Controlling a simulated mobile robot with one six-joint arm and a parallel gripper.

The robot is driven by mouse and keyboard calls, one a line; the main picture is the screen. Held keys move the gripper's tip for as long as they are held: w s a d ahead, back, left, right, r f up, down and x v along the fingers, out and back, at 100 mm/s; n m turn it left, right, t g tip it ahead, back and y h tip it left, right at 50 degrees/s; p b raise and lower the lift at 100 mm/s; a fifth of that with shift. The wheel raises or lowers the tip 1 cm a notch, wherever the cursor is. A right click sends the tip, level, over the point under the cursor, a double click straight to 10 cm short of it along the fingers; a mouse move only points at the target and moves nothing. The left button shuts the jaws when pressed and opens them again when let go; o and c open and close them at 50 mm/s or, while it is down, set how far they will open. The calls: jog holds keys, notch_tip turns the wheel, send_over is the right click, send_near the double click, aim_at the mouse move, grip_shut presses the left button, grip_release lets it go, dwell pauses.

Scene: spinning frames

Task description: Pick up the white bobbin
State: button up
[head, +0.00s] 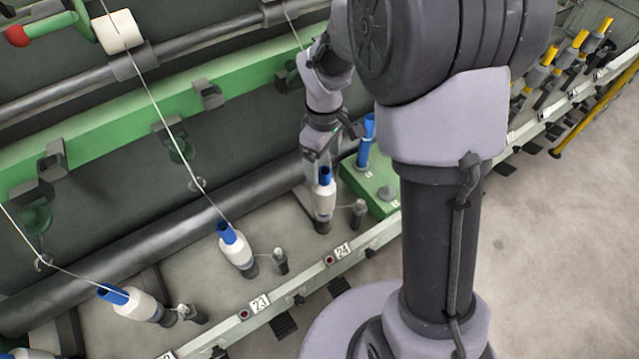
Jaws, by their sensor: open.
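A white bobbin (325,200) with a blue tube top stands upright on a spindle near the number 24 label, in the middle of the head view. My gripper (318,168) points down directly over this bobbin. It is open, and its fingertips are close to the blue top. The small size of the fingers leaves it unclear whether they touch the tube. Another white bobbin (236,249) with a blue top leans on a spindle near the number 23 label. A further white bobbin (139,305) lies more tilted at the lower left.
A green block (380,201) with a blue tube (366,142) stands just right of the bobbin below my gripper. Threads run down to the bobbins on the left. A green rail (120,142) and a dark roller lie behind. Open floor (560,240) is on the right.

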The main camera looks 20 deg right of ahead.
aim_at(324, 170)
notch_tip(324, 170, down, 4)
jog(key=shift+d+f+b, duration=0.1)
jog(key=shift+f+b, duration=0.1)
jog(key=shift+b, duration=0.45)
jog(key=f+b, duration=0.1)
jog(key=f, duration=0.1)
jog(key=f+b, duration=0.1)
jog(key=f, duration=0.1)
jog(key=f+b, duration=0.1)
jog(key=shift+s+f+b, duration=0.25)
jog(key=shift+f+b, duration=0.05)
jog(key=shift+f, duration=0.1)
jog(key=shift+r, duration=0.1)
jog(key=c, duration=1.7)
jog(key=shift+r, duration=0.1)
jog(key=shift+c, duration=0.2)
